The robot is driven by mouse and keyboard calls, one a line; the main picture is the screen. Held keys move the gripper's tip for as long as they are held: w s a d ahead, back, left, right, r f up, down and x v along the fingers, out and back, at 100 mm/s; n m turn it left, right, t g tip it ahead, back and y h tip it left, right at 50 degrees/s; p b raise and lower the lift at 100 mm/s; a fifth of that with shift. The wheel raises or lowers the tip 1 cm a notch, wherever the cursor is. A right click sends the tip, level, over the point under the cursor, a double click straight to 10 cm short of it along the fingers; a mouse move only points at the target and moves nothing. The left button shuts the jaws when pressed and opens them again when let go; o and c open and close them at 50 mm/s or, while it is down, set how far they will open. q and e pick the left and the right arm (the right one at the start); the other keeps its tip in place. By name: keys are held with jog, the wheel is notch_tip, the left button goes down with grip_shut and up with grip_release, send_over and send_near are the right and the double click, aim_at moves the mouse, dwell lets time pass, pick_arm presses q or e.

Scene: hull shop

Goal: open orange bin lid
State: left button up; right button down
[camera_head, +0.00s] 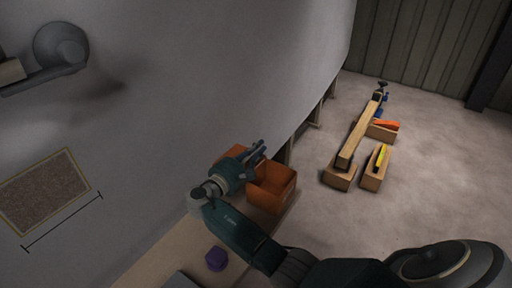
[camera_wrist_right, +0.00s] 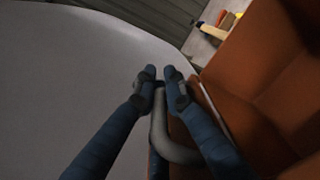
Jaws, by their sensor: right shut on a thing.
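The orange bin (camera_head: 284,196) stands beside the hull wall, and its inside shows in the head view. An orange piece that looks like its lid (camera_head: 235,151) stands raised at the bin's left, partly hidden by my right gripper (camera_head: 260,149). In the right wrist view my right gripper (camera_wrist_right: 160,78) is shut on a grey curved handle (camera_wrist_right: 161,128), with its fingertips close together around it. The orange-brown bin surfaces (camera_wrist_right: 250,80) fill the right of that view. How far the lid is tilted is hard to tell. My left gripper is not in view.
A purple object (camera_head: 216,258) sits on the pale bench (camera_head: 185,243) near the bin. Wooden blocks (camera_head: 340,177) carry a long beam (camera_head: 357,137) on the floor to the right. The curved grey hull (camera_head: 200,80) bounds the left. Open floor (camera_head: 440,180) lies at right.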

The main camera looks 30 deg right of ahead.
jog(key=shift+s, duration=0.1)
jog(key=c, duration=1.8)
grip_release()
jog(key=shift+c, duration=0.2)
jog(key=v, duration=1.2)
